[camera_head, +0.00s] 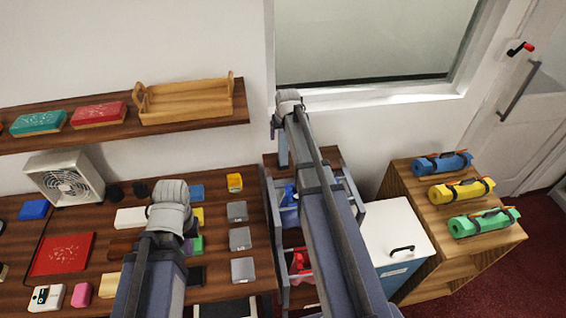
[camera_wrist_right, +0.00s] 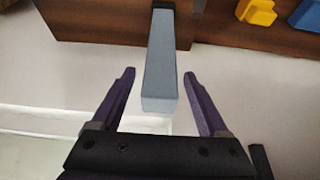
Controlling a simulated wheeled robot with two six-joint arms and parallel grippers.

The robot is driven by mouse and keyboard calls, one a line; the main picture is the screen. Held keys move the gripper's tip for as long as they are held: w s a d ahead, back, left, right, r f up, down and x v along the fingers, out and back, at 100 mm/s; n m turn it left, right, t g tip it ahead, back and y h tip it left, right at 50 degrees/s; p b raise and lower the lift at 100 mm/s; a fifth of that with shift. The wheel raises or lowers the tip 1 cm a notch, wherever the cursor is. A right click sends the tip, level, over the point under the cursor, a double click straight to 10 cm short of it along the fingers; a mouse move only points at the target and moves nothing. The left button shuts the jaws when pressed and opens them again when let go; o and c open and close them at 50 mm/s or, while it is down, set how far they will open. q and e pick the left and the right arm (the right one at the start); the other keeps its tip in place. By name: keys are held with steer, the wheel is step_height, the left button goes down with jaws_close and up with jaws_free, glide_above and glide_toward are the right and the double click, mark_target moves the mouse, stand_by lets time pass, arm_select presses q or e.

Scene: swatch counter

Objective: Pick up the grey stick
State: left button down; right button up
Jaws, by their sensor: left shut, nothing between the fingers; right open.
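The grey stick (camera_wrist_right: 160,62) is a long, pale grey square bar in the right wrist view. Its far end lies over a brown wooden surface and its near end reaches between my right fingers. My right gripper (camera_wrist_right: 159,75) is open, one finger on each side of the stick, with a gap on both sides. In the head view my right gripper (camera_head: 279,122) is at the far end of my arm, and a grey piece beside it, probably the stick, is partly hidden. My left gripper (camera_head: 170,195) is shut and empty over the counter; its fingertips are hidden.
A wall shelf (camera_head: 60,140) carries a wooden tray (camera_head: 185,101).

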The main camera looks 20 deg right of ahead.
steer(key=b+x, duration=0.1)
steer(key=x, duration=0.1)
steer(key=shift+w+f, duration=0.1)
steer(key=shift+f, duration=0.25)
steer(key=shift+r, duration=0.1)
steer(key=shift+c, duration=0.5)
jaws_close()
stand_by(0.5)
